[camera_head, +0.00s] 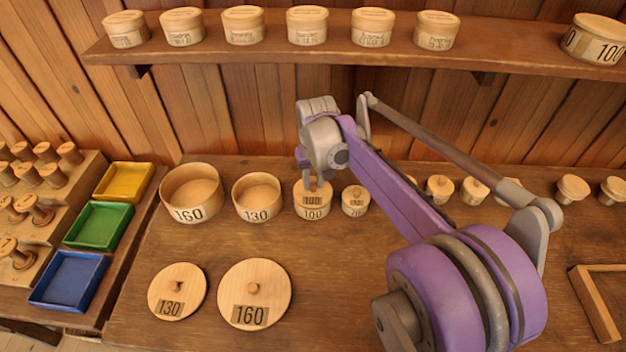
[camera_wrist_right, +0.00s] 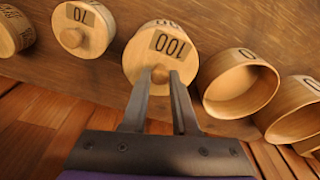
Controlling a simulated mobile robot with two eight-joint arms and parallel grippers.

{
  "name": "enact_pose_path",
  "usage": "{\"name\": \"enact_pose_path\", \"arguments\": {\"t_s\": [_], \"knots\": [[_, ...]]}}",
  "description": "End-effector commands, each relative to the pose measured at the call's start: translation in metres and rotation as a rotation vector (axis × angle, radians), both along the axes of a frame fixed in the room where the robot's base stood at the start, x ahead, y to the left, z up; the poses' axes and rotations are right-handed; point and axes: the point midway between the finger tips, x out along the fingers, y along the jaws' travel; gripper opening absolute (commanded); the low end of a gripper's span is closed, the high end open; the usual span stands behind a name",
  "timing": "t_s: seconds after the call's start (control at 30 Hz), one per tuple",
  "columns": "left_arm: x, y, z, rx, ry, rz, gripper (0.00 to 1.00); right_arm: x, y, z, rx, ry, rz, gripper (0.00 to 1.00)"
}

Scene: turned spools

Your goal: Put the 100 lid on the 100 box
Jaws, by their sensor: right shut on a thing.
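The 100 lid (camera_head: 313,200) is a round wooden disc with a dark "100" label and a knob. It sits at the top of the 100 box (camera_head: 313,214), lined up with its rim; I cannot tell if it is fully seated. My right gripper (camera_head: 312,184) comes from above and is shut on the lid's knob. In the right wrist view the gripper's fingers (camera_wrist_right: 160,78) close around the knob in front of the lid (camera_wrist_right: 150,55), and the box shows only partly behind it. My left gripper is not in view.
The open 130 box (camera_head: 257,212) and 160 box (camera_head: 190,215) stand to the left. A lidded 70 box (camera_head: 355,209) is close on the right. The 130 lid (camera_head: 186,279) and 160 lid (camera_head: 270,275) lie in front. A shelf (camera_head: 270,52) with lidded boxes runs above.

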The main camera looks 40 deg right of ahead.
Motion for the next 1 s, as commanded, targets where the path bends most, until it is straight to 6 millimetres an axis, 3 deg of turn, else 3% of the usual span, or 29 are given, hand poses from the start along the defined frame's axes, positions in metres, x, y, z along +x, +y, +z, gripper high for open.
{"name": "enact_pose_path", "arguments": {"t_s": [0.43,0.47,0.63,0.87,1.0], "knots": [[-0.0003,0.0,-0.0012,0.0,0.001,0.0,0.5,0.0001,0.0001,-0.003,0.0,0.0,0.0,0.0],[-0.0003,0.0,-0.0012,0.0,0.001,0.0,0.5,0.0001,0.0001,-0.003,0.0,0.0,0.0,0.29],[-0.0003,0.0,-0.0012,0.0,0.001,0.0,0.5,0.0,0.0001,-0.003,0.0,0.0,0.0,0.6],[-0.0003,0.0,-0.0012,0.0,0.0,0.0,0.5,0.0,0.0001,-0.003,0.0,0.0,0.0,0.62],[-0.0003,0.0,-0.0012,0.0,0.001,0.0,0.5,0.0,0.0001,-0.003,0.0,0.0,0.0,0.87]]}}
